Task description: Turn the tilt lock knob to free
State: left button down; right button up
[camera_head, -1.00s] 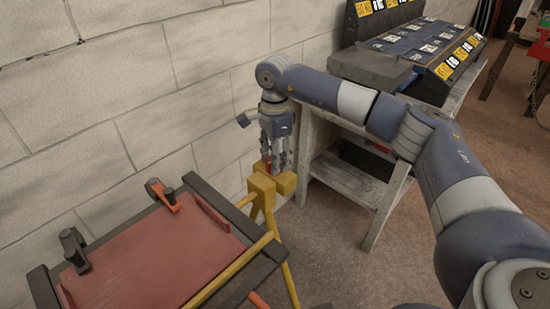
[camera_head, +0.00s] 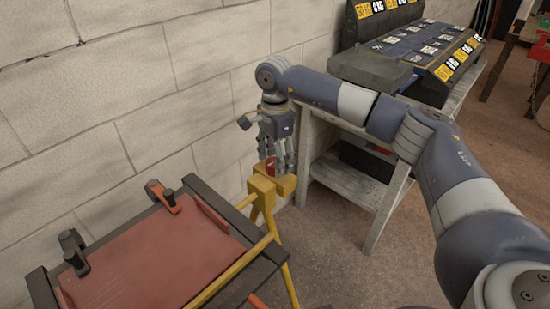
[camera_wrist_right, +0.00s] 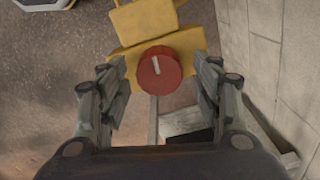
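The tilt lock knob is a round red knob with a white pointer line; it shows in the right wrist view (camera_wrist_right: 158,70) on a yellow bracket (camera_wrist_right: 142,25). In the head view the knob (camera_head: 270,164) is partly hidden by my right gripper (camera_head: 279,168), which points down just above and around it. In the wrist view the right gripper's two fingers (camera_wrist_right: 162,85) stand apart on either side of the knob, with a gap on both sides. The white line points up and slightly left in that view. My left gripper is not in view.
A block wall (camera_head: 120,100) is close behind. A wooden bench (camera_head: 350,180) with a dark labelled case stands to the right.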

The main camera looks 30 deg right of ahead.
jog(key=shift+r, duration=0.25)
notch_tip(320, 180, up, 12)
jog(key=shift+f, duration=0.25)
dwell(0.6)
